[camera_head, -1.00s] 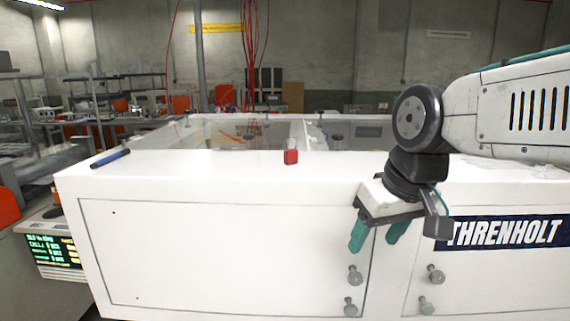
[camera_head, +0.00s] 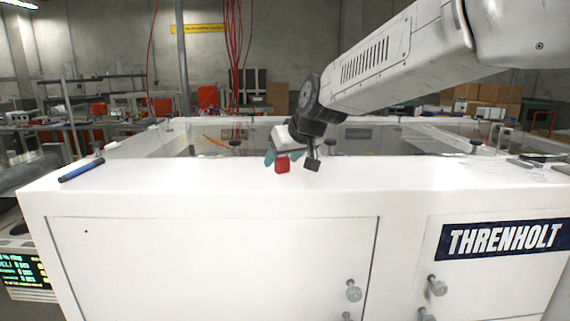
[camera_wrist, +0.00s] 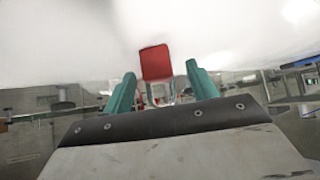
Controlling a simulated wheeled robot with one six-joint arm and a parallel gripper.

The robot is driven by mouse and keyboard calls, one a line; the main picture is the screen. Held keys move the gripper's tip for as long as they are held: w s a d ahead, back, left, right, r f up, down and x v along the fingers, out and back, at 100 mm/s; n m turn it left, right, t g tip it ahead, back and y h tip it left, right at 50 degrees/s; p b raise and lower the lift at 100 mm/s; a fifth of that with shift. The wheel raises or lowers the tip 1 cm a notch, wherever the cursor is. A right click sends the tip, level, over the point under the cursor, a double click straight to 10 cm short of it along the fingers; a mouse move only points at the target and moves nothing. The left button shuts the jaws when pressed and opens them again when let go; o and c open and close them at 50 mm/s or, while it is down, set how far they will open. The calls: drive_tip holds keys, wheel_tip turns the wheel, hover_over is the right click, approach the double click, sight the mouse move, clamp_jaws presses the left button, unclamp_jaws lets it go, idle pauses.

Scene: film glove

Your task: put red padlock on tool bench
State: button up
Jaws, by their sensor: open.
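The red padlock (camera_head: 282,166) stands on the white top of a large machine cabinet (camera_head: 150,190), near its front edge. My gripper (camera_head: 282,157) is open, with a finger on each side of the padlock in the wrist view (camera_wrist: 160,85). No tool bench can be singled out with certainty.
A blue cylindrical tool (camera_head: 80,170) lies on the cabinet top at the left. Behind the top is a glass-covered section with dark knobs (camera_head: 235,145). Cluttered workbenches stand farther back at left. The white top beside the padlock is clear.

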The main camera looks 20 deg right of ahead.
drive_tip(key=shift+x, duration=0.8)
drive_tip(key=c, duration=1.2)
drive_tip(key=shift+d+r, duration=0.1)
